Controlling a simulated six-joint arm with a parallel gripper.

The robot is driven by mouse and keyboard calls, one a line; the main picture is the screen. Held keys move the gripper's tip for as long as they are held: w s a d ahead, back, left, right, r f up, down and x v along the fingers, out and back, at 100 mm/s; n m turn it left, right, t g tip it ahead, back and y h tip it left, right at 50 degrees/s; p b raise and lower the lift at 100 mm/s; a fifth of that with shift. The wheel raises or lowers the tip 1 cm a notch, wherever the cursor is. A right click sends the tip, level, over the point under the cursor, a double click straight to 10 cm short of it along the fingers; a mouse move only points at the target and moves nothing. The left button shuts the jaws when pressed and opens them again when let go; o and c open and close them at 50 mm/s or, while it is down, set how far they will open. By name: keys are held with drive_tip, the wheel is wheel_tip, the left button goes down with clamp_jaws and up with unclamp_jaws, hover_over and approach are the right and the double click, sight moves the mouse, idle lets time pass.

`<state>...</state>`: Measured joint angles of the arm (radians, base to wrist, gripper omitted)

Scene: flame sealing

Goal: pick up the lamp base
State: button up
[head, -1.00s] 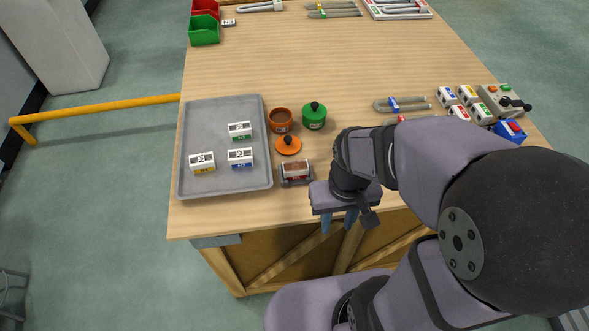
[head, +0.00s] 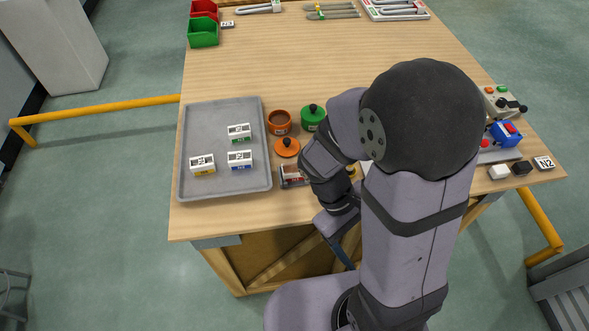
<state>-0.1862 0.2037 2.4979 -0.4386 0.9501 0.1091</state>
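No part is clearly marked as the lamp base, so I cannot tell which it is. An open orange-brown round pot (head: 280,122) stands right of the tray. An orange lid with a black knob (head: 287,148) lies just in front of it. A green pot with a black-knobbed lid (head: 313,117) stands to its right. A small grey-and-red labelled block (head: 292,176) sits nearer the front edge, partly behind my arm. My gripper (head: 346,256) points down at the table's front edge, seen edge-on and partly hidden. I see nothing held, but its opening is not visible.
A grey tray (head: 222,190) with three labelled white blocks lies on the left. Red (head: 204,8) and green (head: 203,32) bins and tubes are at the back. My arm hides the table's middle right.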

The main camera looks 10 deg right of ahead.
drive_tip(key=w+d+r+n+h+p, duration=0.1)
drive_tip(key=d+r+n+h, duration=0.1)
drive_tip(key=d+n+h, duration=0.25)
drive_tip(key=n+t+h+p, duration=0.1)
drive_tip(key=n+t+p, duration=0.3)
drive_tip(key=n+t, duration=1.5)
hover_over(294, 175)
drive_tip(key=s+d, duration=0.5)
drive_tip(key=d, duration=0.3)
drive_tip(key=shift+w+a+f+m, duration=0.15)
drive_tip(key=shift+a+f+m, duration=0.1)
drive_tip(key=shift+f, duration=0.05)
drive_tip(key=a+f+n+y, duration=0.1)
drive_tip(key=a+y, duration=0.1)
drive_tip(key=a+f+n+t+y, duration=0.1)
drive_tip(key=a+f+n+y, duration=0.1)
drive_tip(key=a, duration=0.1)
drive_tip(key=a+f+n+t+y, duration=0.1)
drive_tip(key=a+n+y, duration=0.1)
drive_tip(key=a, duration=0.1)
drive_tip(key=shift+w+a+f+y, duration=0.1)
drive_tip(key=shift+f+y, duration=0.15)
drive_tip(key=shift+f, duration=0.05)
drive_tip(key=shift+a+f+n+y, duration=0.2)
drive_tip(key=shift+a+n+y, duration=0.1)
drive_tip(key=shift+n, duration=0.1)
drive_tip(key=shift+f, duration=0.15)
drive_tip(key=shift+x, duration=2.35)
